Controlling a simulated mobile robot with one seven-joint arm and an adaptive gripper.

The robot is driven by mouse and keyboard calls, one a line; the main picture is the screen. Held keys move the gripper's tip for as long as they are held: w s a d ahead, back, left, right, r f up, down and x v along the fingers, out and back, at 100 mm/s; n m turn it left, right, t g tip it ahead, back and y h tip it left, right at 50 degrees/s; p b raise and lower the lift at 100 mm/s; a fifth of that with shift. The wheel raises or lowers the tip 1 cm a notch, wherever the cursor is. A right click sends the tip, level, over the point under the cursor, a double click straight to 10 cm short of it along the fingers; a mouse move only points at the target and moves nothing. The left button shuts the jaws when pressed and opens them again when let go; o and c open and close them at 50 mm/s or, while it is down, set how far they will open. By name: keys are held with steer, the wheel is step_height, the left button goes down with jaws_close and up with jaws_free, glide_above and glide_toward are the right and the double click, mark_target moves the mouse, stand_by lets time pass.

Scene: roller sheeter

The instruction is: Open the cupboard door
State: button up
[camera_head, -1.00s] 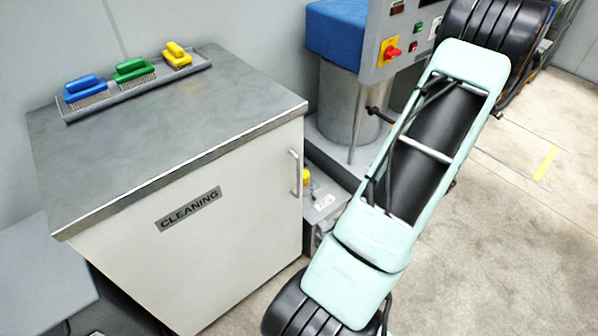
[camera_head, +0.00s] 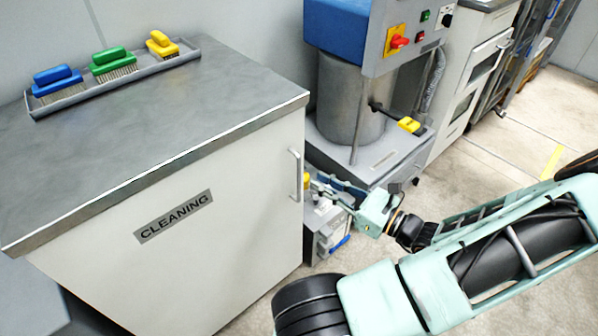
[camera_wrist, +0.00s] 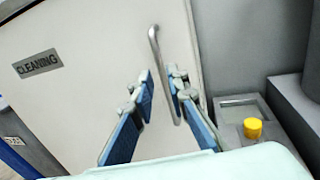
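The white cupboard door (camera_head: 215,240) with a CLEANING label (camera_head: 173,216) is closed. Its upright bar handle (camera_head: 296,175) is near the right edge. My gripper (camera_head: 316,184) is just right of the handle in the head view. In the wrist view the door (camera_wrist: 95,75) fills the upper left and the handle (camera_wrist: 155,50) runs down toward the gap between the fingers. There my gripper (camera_wrist: 163,76) is open, with blue-padded fingers apart. The handle's lower end shows between the fingers; I cannot tell whether it is in reach or touching.
A grey worktop (camera_head: 150,115) tops the cupboard, with a tray of blue, green and yellow brushes (camera_head: 110,68). A machine with a blue top (camera_head: 335,22) and red switch (camera_head: 399,40) stands to the right. A yellow knob (camera_wrist: 252,128) is close right of the gripper. Floor is clear in front.

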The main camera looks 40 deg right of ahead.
mark_target(300, 172)
steer(key=w+a+b, duration=0.1)
steer(key=w, duration=0.6)
steer(key=shift+w+a, duration=0.25)
steer(key=shift+c, duration=0.6)
jaws_close()
steer(key=shift+s, duration=0.15)
